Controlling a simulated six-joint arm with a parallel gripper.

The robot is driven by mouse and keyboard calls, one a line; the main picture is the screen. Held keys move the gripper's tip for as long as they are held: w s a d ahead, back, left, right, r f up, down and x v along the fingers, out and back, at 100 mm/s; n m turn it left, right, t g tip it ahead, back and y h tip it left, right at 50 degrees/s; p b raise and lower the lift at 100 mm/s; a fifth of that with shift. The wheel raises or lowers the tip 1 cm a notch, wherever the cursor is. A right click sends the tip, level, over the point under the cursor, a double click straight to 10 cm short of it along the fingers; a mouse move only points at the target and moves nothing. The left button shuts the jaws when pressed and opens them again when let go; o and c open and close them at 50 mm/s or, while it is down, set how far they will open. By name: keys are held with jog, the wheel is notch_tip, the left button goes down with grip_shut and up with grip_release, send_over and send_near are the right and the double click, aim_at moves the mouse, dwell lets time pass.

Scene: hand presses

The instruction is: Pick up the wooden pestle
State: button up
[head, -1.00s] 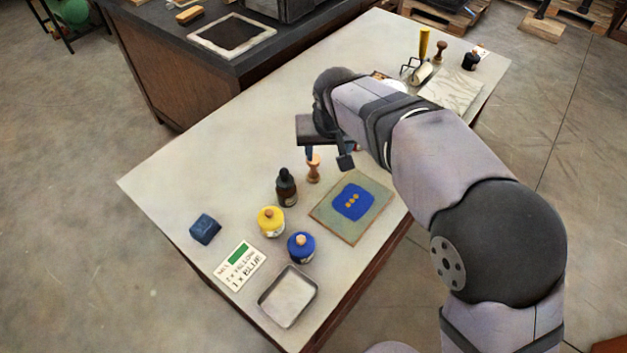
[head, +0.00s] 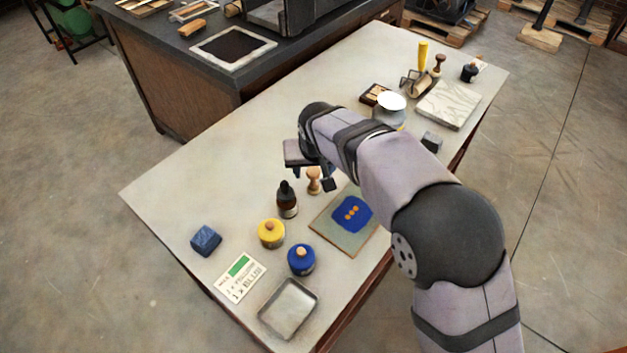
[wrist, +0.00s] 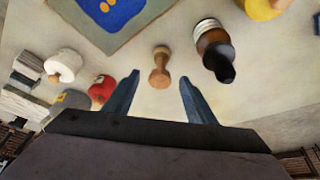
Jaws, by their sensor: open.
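The wooden pestle (head: 314,181) stands upright on the table, between the dark dropper bottle (head: 287,200) and the green-grey board with a blue patch (head: 328,222). In the wrist view the pestle (wrist: 160,70) is centred between my two fingers, with clear space on both sides. My gripper (head: 313,177) is open and empty close to the pestle; in the wrist view its fingertips (wrist: 160,82) are spread apart and do not touch it. The pestle's upper part shows in the head view.
A yellow pot (head: 271,234), a blue pot (head: 301,260), a blue block (head: 206,240), a label card (head: 240,277) and a metal tray (head: 288,308) stand nearby. A white-lidded jar (head: 391,104) stands farther back. The table's left side is clear.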

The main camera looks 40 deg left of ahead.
jog(key=shift+x, duration=1.2)
jog(key=c, duration=1.1)
jog(key=shift+r, duration=0.1)
jog(key=shift+c, duration=0.2)
